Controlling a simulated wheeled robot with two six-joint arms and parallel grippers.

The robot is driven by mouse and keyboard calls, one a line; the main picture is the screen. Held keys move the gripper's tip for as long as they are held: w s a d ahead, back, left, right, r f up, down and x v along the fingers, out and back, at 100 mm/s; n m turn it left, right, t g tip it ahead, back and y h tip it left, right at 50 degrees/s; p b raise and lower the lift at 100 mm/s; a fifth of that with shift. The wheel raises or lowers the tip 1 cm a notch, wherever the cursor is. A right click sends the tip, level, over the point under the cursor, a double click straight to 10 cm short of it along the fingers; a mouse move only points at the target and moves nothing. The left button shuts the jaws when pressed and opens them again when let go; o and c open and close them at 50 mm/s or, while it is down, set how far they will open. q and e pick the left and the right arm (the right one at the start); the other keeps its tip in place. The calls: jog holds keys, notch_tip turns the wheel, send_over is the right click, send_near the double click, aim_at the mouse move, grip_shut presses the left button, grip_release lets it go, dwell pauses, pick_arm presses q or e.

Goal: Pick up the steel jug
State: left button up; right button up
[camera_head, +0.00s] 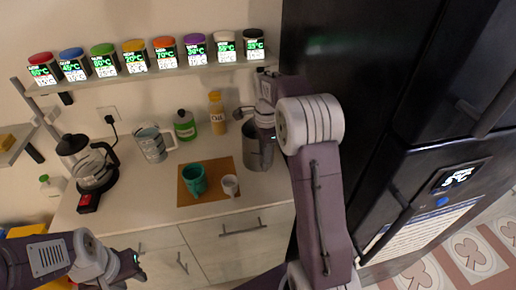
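The steel jug (253,156) is a grey metal vessel standing upright on the white counter, right of the brown mat. My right arm reaches up from the bottom right, and its wrist and gripper (262,122) come down over the jug's top. They hide part of its rim and right side. I cannot tell whether the fingers are open or shut, or whether they touch the jug. My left gripper (133,268) is low at the left, in front of the cabinet and away from the jug. Its finger gap cannot be made out.
A teal cup (194,178) and a white cup (230,185) stand on the brown mat (212,166). A glass pitcher (150,144), green bottle (185,126), orange bottle (217,115) and coffee pot (90,165) stand around. A spice shelf (150,78) hangs above; a dark fridge (400,120) bounds the right.

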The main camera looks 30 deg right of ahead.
aim_at(265, 172)
notch_tip(265, 172, down, 5)
jog(key=shift+d+r, duration=0.15)
grip_shut()
jog(key=shift+w+r, duration=0.1)
jog(key=shift+r, duration=0.05)
dwell(1.2)
